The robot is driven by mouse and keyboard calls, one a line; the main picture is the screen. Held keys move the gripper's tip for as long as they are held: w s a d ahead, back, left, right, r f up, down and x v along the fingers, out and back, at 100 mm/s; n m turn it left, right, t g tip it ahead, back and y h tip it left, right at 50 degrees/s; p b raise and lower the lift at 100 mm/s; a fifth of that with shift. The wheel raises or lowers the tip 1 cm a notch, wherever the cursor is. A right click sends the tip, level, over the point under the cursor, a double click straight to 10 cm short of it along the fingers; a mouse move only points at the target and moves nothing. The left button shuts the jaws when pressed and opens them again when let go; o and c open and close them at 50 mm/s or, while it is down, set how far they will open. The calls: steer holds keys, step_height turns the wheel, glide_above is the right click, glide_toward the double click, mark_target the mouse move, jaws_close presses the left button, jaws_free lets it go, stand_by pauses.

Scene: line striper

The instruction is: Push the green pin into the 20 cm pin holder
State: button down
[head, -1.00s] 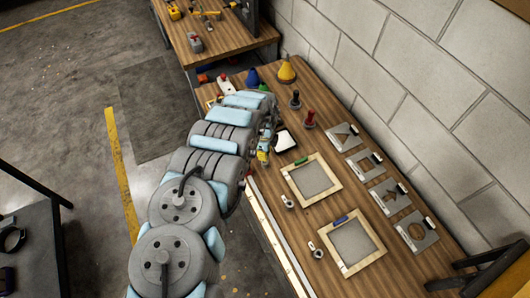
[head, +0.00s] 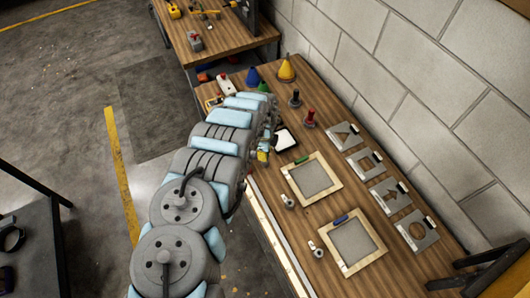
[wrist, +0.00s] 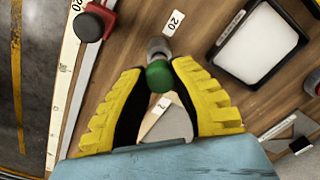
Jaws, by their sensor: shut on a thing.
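The green pin (wrist: 160,76) shows its round green head between the two yellow fingers of my gripper (wrist: 158,72) in the wrist view. The fingers are shut on it, one on each side. A grey metal cylinder (wrist: 158,48) sits directly beyond the pin head, beside a white label reading 20 (wrist: 173,22); it appears to be the 20 cm pin holder. The pin lines up with this cylinder, but its lower end is hidden, so I cannot tell how deep it sits. In the head view my gripper (head: 263,152) is small at the bench's left edge, and the pin cannot be made out.
A white panel in a dark frame (wrist: 262,43) lies to the right of the holder. A red part with a dark knob (wrist: 92,24) stands at upper left, by a white scale strip (wrist: 72,80). Wooden frames (head: 311,178) and metal stencils (head: 385,196) cover the bench nearer the camera.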

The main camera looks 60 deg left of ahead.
steer(key=shift+f+b, duration=0.35)
steer(key=shift+f, duration=0.4)
steer(key=c, duration=0.6)
jaws_free()
steer(key=shift+s+r+p, duration=0.1)
steer(key=shift+r+p, duration=2.4)
steer(key=shift+r, duration=1.1)
steer(key=shift+f, duration=0.1)
